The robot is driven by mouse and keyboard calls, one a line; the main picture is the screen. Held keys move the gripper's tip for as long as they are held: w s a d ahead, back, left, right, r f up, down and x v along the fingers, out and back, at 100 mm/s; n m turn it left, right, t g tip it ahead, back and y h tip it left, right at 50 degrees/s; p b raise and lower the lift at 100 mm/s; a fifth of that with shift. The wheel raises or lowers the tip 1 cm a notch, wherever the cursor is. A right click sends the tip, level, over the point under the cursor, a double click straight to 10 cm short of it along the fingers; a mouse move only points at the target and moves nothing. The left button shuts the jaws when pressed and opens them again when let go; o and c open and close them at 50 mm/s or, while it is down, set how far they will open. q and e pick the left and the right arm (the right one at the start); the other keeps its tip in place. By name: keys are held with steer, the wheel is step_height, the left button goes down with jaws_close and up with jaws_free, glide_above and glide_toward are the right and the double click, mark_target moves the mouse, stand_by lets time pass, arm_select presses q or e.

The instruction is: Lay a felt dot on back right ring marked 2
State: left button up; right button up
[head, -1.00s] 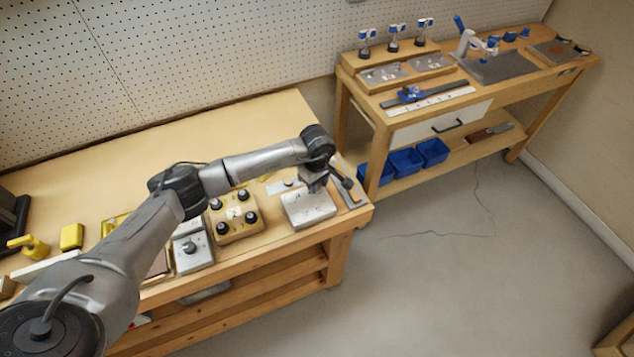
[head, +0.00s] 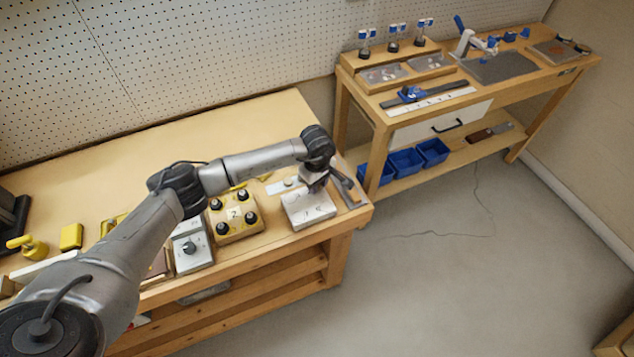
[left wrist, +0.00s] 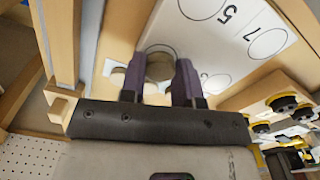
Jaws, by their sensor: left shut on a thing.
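A white plate (head: 309,212) with small printed marks lies near the front right corner of the near bench. In the left wrist view the plate (left wrist: 238,52) shows printed rings, two with 5 and 7 beside them. I cannot make out the mark 2 on it. My left gripper (head: 317,188) is over the plate's back edge. In the wrist view its purple fingers (left wrist: 161,76) are shut on a small grey-beige round piece, the felt dot (left wrist: 160,67). Part of a ring shows just beyond the dot; the fingers and dot hide the rest. My right gripper is out of view.
A yellow-topped block with black knobs (head: 234,214) and a grey box with one knob (head: 191,247) stand left of the plate. A dark tool (head: 344,186) lies just right of it. The far bench (head: 400,118) holds blue items. The back of the near bench is clear.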

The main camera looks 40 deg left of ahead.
arm_select(q)
steer(key=shift+f, duration=0.2)
stand_by(0.6)
steer(key=o, duration=1.1)
steer(key=shift+r, duration=0.15)
steer(key=shift+r+p, duration=2)
steer(key=shift+r, duration=1.35)
